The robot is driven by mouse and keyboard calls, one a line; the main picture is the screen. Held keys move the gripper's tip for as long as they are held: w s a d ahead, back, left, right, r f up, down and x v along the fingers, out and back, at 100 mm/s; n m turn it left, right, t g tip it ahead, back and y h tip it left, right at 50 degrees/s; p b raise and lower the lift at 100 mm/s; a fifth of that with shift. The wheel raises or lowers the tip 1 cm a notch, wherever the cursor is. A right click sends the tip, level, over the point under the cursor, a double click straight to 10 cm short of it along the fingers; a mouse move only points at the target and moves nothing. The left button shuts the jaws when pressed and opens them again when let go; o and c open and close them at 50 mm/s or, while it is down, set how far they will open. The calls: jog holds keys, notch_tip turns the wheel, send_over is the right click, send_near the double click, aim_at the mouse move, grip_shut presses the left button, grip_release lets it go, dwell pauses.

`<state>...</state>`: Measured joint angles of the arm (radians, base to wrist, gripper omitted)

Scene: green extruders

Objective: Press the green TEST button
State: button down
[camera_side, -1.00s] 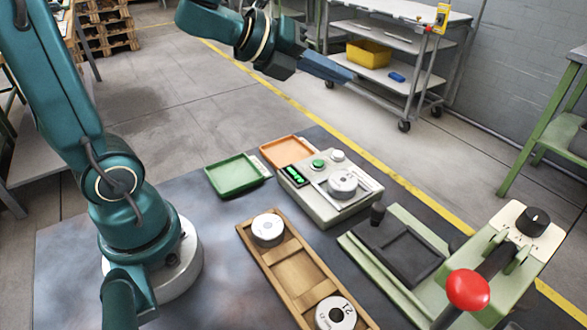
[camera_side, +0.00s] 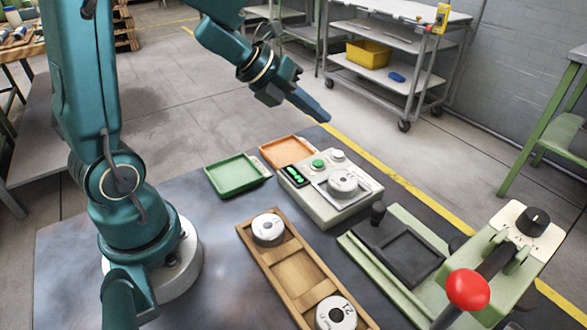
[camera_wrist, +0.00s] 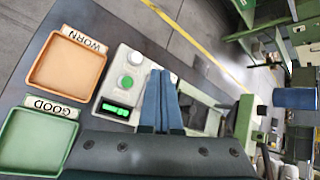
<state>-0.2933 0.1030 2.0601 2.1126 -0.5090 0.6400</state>
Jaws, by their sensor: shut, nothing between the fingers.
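The green TEST button (camera_side: 318,164) is a small round cap on top of a grey-white tester box (camera_side: 338,216). It also shows in the wrist view (camera_wrist: 127,81), left of my fingers. Beside it are a white button (camera_side: 337,155) and a lit green display (camera_side: 294,175). A white disc-shaped part (camera_side: 343,183) sits on the tester; my fingers hide it in the wrist view. My gripper (camera_side: 325,117) is shut and empty, with blue fingers side by side (camera_wrist: 160,73). It is in the air above and behind the tester, apart from the button.
A green GOOD tray (camera_side: 237,176) and an orange WORN tray (camera_side: 287,152) lie left of the tester. A wooden rack (camera_side: 293,270) with two discs is in front. A green press with a red knob (camera_side: 467,289) stands at the right.

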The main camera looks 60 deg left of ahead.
jog(key=shift+f, duration=3.85)
jog(key=shift+f, duration=0.2)
jog(key=shift+f, duration=0.25)
jog(key=shift+f, duration=0.4)
jog(key=shift+r, duration=0.85)
jog(key=shift+r, duration=2.5)
